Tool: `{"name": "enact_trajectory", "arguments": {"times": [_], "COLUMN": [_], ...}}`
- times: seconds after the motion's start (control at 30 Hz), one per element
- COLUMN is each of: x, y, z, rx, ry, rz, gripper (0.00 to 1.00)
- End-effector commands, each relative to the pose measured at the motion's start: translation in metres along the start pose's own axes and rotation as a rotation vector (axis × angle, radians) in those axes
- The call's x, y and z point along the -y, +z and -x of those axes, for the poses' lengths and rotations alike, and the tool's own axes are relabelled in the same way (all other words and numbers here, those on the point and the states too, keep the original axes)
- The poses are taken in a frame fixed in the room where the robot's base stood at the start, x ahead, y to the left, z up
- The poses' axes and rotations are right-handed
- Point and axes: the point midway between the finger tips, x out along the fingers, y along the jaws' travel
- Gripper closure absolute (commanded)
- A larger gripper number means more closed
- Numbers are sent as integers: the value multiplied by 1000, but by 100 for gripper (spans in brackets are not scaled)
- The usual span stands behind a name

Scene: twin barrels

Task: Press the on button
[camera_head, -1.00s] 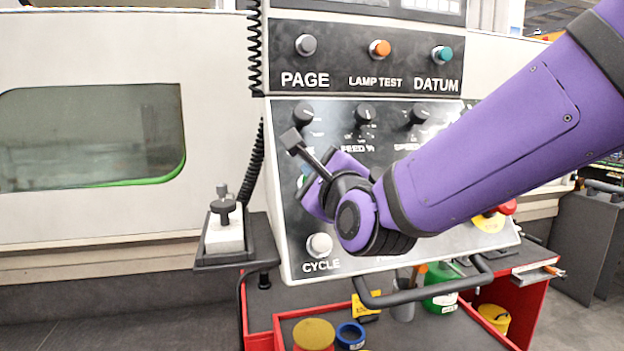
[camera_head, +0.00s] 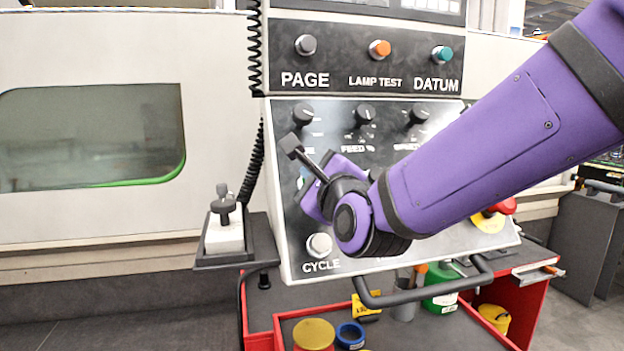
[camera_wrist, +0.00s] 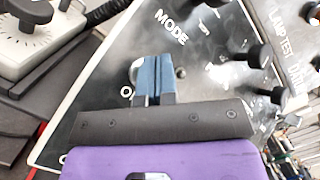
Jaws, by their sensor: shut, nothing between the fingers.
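The control panel (camera_head: 285,225) of the machine stands in front of me. In the wrist view, a pale round button (camera_wrist: 137,69) shows on the panel (camera_wrist: 105,75), partly behind my gripper's fingers. Beside it is a label starting with "O"; the rest is hidden. My gripper (camera_wrist: 153,60) has its two blue-grey fingers shut together, empty, with the tips overlapping the button's right side. I cannot tell whether they touch it. In the head view my gripper (camera_head: 316,200) is at the panel's left part, above the white CYCLE button (camera_head: 319,245); its fingertips are hidden.
Black knobs (camera_head: 364,114) sit above my gripper. A red emergency stop (camera_head: 502,206) is at the panel's right. A black handle bar (camera_head: 430,293) juts out below. A small white box with a knob (camera_head: 224,235) stands on the left ledge.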

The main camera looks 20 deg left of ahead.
Motion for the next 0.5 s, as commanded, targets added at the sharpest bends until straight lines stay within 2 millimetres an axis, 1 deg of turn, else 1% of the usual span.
{"name": "enact_trajectory", "arguments": {"times": [0.5], "x": [-3], "y": [-3], "z": [-4], "rx": [-1], "ry": [1], "rz": [0], "gripper": [100]}}
